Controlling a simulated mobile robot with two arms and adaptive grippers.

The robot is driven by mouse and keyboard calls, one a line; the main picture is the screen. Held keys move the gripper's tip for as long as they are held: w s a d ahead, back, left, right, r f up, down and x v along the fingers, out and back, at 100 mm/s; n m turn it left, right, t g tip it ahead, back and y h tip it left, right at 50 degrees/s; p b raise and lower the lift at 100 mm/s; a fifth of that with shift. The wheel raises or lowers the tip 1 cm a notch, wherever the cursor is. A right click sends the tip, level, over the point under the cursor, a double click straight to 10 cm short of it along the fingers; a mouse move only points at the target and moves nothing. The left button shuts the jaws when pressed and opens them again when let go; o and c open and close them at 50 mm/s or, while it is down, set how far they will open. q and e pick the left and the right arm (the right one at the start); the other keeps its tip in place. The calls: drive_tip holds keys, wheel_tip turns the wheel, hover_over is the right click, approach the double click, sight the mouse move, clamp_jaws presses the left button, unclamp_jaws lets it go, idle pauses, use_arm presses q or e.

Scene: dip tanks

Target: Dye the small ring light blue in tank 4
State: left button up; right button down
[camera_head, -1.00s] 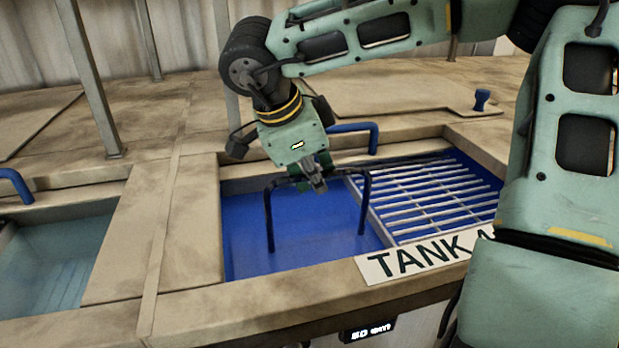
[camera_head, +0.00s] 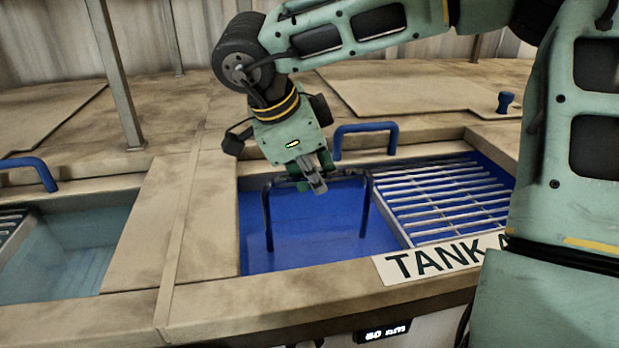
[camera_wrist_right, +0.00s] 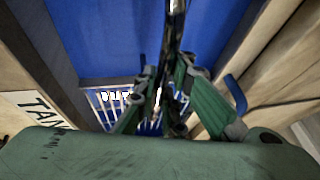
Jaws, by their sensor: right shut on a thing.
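My right gripper (camera_head: 316,184) is over the blue tank and shut on the top bar of a dark U-shaped frame (camera_head: 267,222). The frame's two legs reach down into the blue liquid (camera_head: 315,235), and their lower ends are hidden. In the right wrist view the dark bar (camera_wrist_right: 174,40) runs between the shut fingers (camera_wrist_right: 158,100). The small ring is not visible in either view. A white label (camera_head: 425,262) on the tank's front edge reads "TANK", its number hidden behind my arm. My left gripper is not in view.
A slatted metal rack (camera_head: 445,200) covers the tank's right part. A blue rail (camera_head: 365,128) stands behind the tank. A paler tank (camera_head: 75,250) lies at left, with a metal post (camera_head: 118,80) behind it. A small display (camera_head: 382,333) is on the front.

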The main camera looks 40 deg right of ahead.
drive_tip(key=shift+s+d, duration=0.2)
drive_tip(key=shift+d, duration=0.2)
drive_tip(key=shift+r, duration=0.1)
wheel_tip(320, 180, up, 22)
drive_tip(key=p, duration=1.6)
drive_tip(key=shift+p, duration=0.4)
